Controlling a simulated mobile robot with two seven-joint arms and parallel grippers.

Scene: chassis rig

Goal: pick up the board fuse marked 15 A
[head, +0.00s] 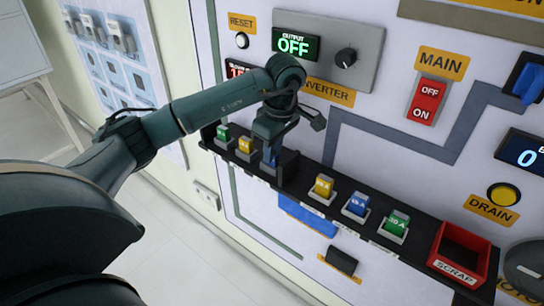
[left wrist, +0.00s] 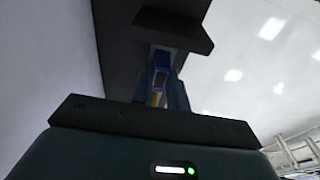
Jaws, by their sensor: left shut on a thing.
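My left gripper (head: 270,152) reaches down to the left part of a black fuse rack (head: 300,196) and is shut on a blue fuse (head: 268,162). The blue fuse also shows between the fingers in the left wrist view (left wrist: 162,58). Its marking is hidden, and I cannot tell whether it is clear of its slot. To its left stand a green fuse (head: 223,133) and a yellow fuse (head: 245,145). To its right stand another yellow fuse (head: 323,186), a blue fuse (head: 356,205) whose small marking looks like 15 A, and a green fuse (head: 397,222). My right gripper is not in view.
A red scrap bin (head: 462,247) is at the rack's right end. A raised black block (head: 288,168) stands right beside my gripper. The panel behind carries a red MAIN switch (head: 428,101), a knob (head: 346,57) and a yellow DRAIN button (head: 502,194).

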